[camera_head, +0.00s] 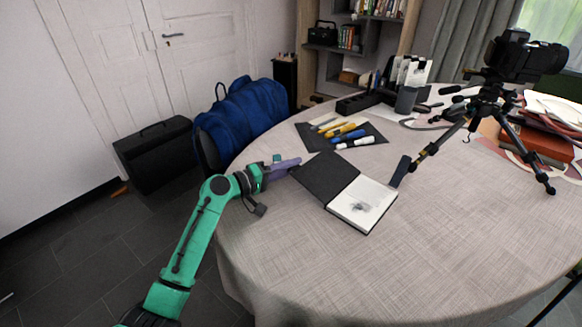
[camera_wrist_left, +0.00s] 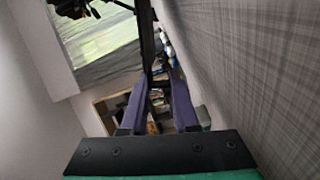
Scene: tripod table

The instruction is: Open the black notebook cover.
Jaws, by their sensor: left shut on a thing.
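The black notebook lies open on the round table. Its black cover (camera_head: 325,175) is spread out to the left, and its white page (camera_head: 362,204) with a small grey sketch faces up on the right. My left gripper (camera_head: 297,163) reaches in from the left, with its purple fingers at the cover's left edge, shut on the cover. In the left wrist view the purple fingers (camera_wrist_left: 160,75) close around a thin dark strip (camera_wrist_left: 146,35), which appears to be the cover seen edge-on. My right gripper is not in view.
A dark mat (camera_head: 312,138) with several markers lies behind the notebook. A tripod with a camera (camera_head: 490,100) stands to the right, a small dark object (camera_head: 400,171) beside the page. The tablecloth (camera_head: 440,250) in front is clear. A blue bag (camera_head: 240,120) sits beyond the table's left edge.

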